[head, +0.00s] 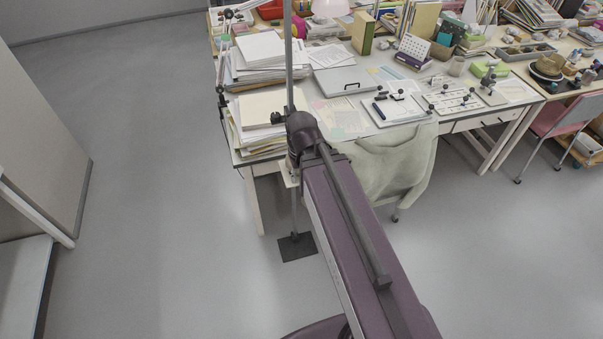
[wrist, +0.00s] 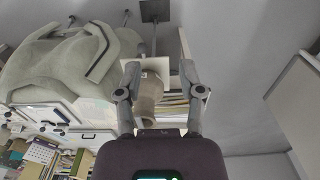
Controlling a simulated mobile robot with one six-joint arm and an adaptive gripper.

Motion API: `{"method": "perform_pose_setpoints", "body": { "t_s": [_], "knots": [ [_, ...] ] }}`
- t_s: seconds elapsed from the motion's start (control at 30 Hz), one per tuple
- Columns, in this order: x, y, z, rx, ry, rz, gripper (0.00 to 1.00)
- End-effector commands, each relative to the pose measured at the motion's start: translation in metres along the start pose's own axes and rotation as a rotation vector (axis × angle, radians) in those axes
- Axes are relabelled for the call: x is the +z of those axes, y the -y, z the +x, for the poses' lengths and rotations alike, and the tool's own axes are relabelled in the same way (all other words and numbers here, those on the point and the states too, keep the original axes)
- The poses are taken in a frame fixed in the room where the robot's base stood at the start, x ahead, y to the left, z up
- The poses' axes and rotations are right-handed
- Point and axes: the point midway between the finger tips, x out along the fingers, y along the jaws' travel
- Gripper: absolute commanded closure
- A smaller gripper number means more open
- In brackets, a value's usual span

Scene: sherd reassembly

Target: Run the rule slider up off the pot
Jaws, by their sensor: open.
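My gripper (wrist: 158,70) is open in the wrist view, with one finger on each side of a brown, rounded, pot-like piece (wrist: 149,105). I cannot tell whether either finger touches it. A small pale plate (wrist: 160,67) shows beyond the fingertips. In the head view a tall grey upright rod (head: 290,60) rises beside the table's left corner, from a dark square foot (head: 297,247) on the floor. A small dark block (head: 278,118) shows beside the rod; I cannot tell whether it is the rule slider. My arm hides the pot and gripper in the head view.
The white table (head: 400,130) carries paper stacks (head: 262,55), a grey flat case (head: 348,80) and trays of small parts. A pale garment (head: 395,165) hangs at its front edge. A pink chair (head: 562,115) stands at the right. The floor left of the table is clear.

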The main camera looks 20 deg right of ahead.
Motion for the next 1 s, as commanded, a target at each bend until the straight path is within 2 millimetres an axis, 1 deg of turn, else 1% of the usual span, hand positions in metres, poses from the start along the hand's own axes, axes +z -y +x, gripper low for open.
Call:
{"method": "perform_pose_setpoints", "body": {
  "t_s": [0.17, 0.27, 0.37, 0.47, 0.6, 0.7, 0.83, 0.9, 1.0],
  "knots": [
    [-0.011, -0.002, -0.007, 0.0, 0.0, -0.023, 0.5],
    [-0.027, -0.005, -0.017, 0.0, 0.0, -0.064, 0.5],
    [-0.051, -0.009, -0.031, 0.0, 0.0, -0.129, 0.5],
    [-0.08, -0.016, -0.048, 0.0, 0.0, -0.211, 0.5],
    [-0.123, -0.028, -0.072, -0.001, 0.0, -0.341, 0.5],
    [-0.151, -0.036, -0.087, -0.001, -0.001, -0.43, 0.5],
    [-0.177, -0.046, -0.101, -0.001, -0.001, -0.523, 0.5],
    [-0.186, -0.049, -0.105, -0.001, -0.001, -0.557, 0.5],
    [-0.193, -0.052, -0.107, -0.001, -0.001, -0.587, 0.5]
  ]
}}
